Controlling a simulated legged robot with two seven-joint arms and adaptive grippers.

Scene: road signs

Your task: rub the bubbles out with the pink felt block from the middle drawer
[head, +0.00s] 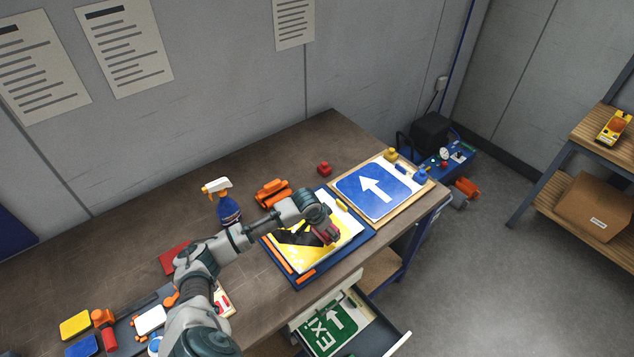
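A sign sheet with yellow and black areas (343,245) lies in a blue tray (322,273) at the table's right part. Small pale spots that may be bubbles show on its yellow lower left part. My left gripper (326,232) is over the sheet's middle, shut on a dark pink block, the pink felt block (331,236), which is mostly hidden by the fingers. The block is at or just above the sheet; contact cannot be told. An open drawer (392,346) below the table's front edge holds a green EXIT sign (330,325). My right gripper is not in view.
A blue arrow sign (365,196) lies on a board to the right. A spray bottle (228,206), an orange tool (272,192) and a small red block (324,169) stand behind. A red pad (174,257) and several colored pads lie left. The table's back left is clear.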

